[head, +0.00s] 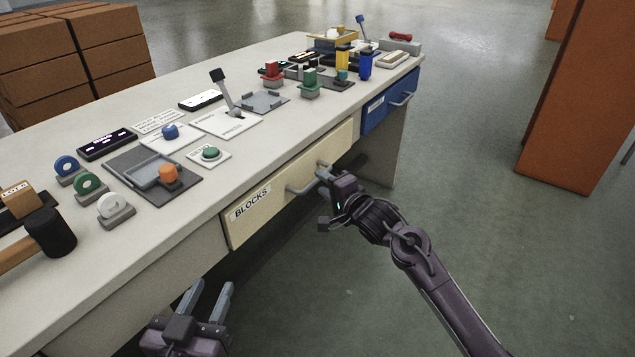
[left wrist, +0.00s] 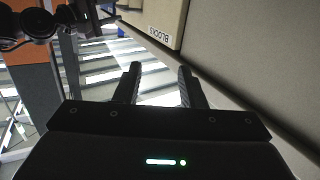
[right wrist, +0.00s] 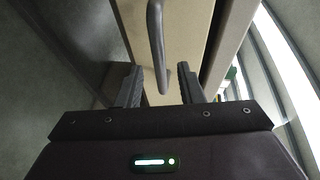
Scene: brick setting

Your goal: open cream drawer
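The cream drawer (head: 258,205), labelled BLOCKS, is in the front of the workbench; its front looks about flush with the bench. Its grey bar handle (head: 297,190) sticks out and also shows in the right wrist view (right wrist: 157,45). My right gripper (head: 322,171) is open at the right end of this handle. In the right wrist view, the handle's near end lies between the spread fingers (right wrist: 162,85); I cannot tell whether they touch it. My left gripper (head: 208,288) is open and empty, low in front of the bench, left of the drawer.
A blue drawer (head: 378,112) with its own handle is further right. The bench top (head: 150,235) carries a lever, buttons, coloured rings, a mallet and blocks. An orange-brown cabinet (head: 570,100) stands at right. The floor (head: 500,255) in front is clear.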

